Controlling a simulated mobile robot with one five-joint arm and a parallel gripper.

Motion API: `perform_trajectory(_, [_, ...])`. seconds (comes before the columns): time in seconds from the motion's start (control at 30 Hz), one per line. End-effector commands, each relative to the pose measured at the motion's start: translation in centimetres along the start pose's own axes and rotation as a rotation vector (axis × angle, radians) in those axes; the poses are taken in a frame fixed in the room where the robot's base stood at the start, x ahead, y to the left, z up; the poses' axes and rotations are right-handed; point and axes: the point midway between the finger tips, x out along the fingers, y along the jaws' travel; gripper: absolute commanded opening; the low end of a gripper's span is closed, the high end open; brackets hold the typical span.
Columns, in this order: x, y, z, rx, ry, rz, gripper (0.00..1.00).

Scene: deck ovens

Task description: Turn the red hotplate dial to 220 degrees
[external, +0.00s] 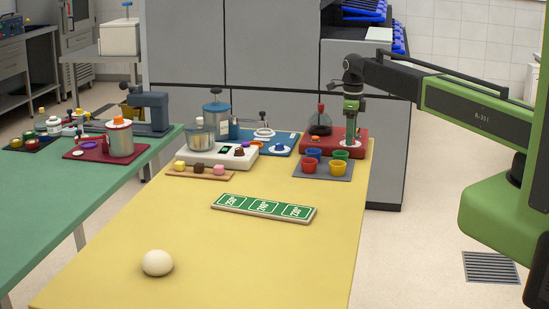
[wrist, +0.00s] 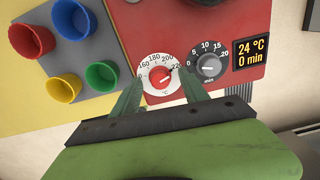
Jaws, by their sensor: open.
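The red hotplate (external: 361,152) stands at the far right end of the yellow table. In the wrist view its red panel (wrist: 225,20) carries the red dial (wrist: 160,77), a red knob on a white ring marked in °C, with 160 at left and 220 at right. I cannot tell exactly where its pointer stands. My gripper (wrist: 160,84) is open, with one finger on each side of the dial; I cannot tell whether they touch it. In the external view my gripper (external: 351,134) points down over the hotplate.
A black minutes dial (wrist: 208,67) sits just right of my right finger, beside a display (wrist: 251,52) reading 24 °C, 0 min. A flask (external: 320,124) stands on the hotplate. Coloured cups (external: 338,168) stand on a grey mat in front. A green sign (external: 263,208) lies mid-table.

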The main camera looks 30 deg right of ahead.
Motion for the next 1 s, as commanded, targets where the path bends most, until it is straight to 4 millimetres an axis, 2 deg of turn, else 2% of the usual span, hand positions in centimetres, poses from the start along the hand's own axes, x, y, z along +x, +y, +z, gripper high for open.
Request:
perform_trajectory(0.17, [-1.5, 0.0, 0.0, 0.0, 0.0, 0.0, 0.52])
perform_trajectory(0.27, [-3.2, 0.0, 0.0, 0.0, 0.0, 0.0, 0.52])
perform_trajectory(0.8, [-15.3, 0.0, 0.0, 0.0, 0.0, 0.0, 0.52])
perform_trajectory(0.9, [-16.9, 0.0, 0.0, 0.0, 0.0, 0.0, 0.52])
perform_trajectory(1.0, [-17.6, 0.0, 0.0, 0.0, 0.0, 0.0, 0.52])
